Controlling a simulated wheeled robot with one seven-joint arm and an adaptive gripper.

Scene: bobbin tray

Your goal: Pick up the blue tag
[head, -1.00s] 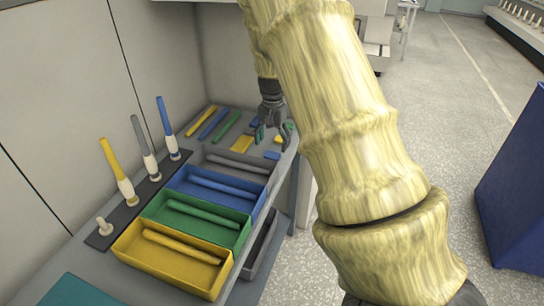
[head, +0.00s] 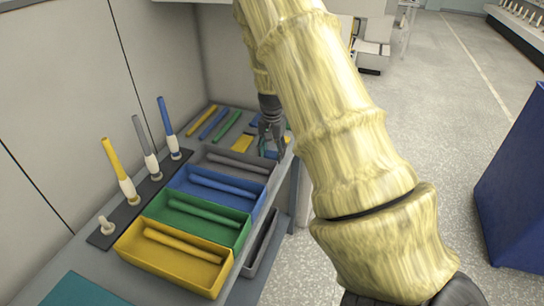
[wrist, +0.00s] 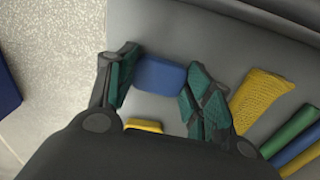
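The blue tag (wrist: 158,73) is a small rounded block lying flat on the grey bench top. In the head view my gripper (head: 270,136) is low over the far right part of the bench. A blue block (head: 270,154) shows just below the fingers there, partly hidden by them.
A yellow block (wrist: 145,125) lies close to the tag, partly covered by my gripper. A larger yellow piece (wrist: 262,95) lies to the right. Grey (head: 235,166), blue, green and yellow trays stand nearer along the bench. Upright bobbins stand at the left.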

